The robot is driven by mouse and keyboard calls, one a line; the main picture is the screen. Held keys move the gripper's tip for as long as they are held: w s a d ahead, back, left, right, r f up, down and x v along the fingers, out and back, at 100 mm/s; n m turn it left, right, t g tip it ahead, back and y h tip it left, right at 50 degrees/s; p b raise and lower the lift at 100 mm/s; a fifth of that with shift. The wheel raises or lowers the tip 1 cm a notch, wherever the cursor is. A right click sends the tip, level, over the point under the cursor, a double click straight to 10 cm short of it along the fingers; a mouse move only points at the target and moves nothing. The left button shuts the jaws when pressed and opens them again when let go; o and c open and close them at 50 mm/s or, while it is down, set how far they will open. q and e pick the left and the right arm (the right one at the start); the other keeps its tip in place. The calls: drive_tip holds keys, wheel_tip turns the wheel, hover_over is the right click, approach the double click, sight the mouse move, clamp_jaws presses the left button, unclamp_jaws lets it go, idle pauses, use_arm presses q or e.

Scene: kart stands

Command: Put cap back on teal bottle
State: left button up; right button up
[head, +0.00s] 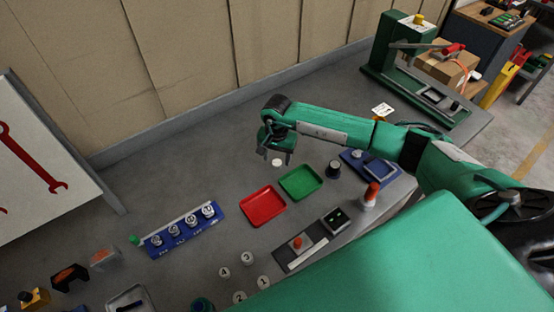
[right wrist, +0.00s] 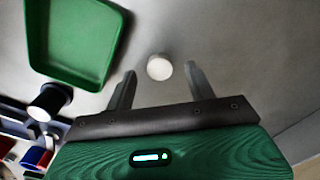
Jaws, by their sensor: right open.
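A small round white disc (head: 278,162), which looks like the cap, is on the grey tabletop beneath my right gripper (head: 277,156). In the right wrist view the white disc (right wrist: 159,67) shows between and just beyond the two fingertips (right wrist: 160,71). The fingers are open, with clear space on both sides of the disc, and hold nothing. A round teal-green object (head: 202,304) is cut off by the bottom edge of the head view; I cannot tell whether it is the teal bottle. My left gripper is not in view.
A green tray (head: 301,182) and a red tray (head: 263,206) lie near the gripper. A dark cylinder (head: 334,170) stands to the right. A blue rack (head: 183,231) with several white-topped pieces is at left. Numbered white discs (head: 247,258) lie in front.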

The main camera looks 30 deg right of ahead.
sight(277, 162)
drive_tip(key=shift+f, duration=0.8)
drive_tip(key=shift+c, duration=0.2)
drive_tip(key=c, duration=1)
drive_tip(key=shift+r, duration=0.15)
wheel_tip(277, 162, up, 20)
drive_tip(key=b, duration=0.6)
drive_tip(key=shift+f, duration=0.2)
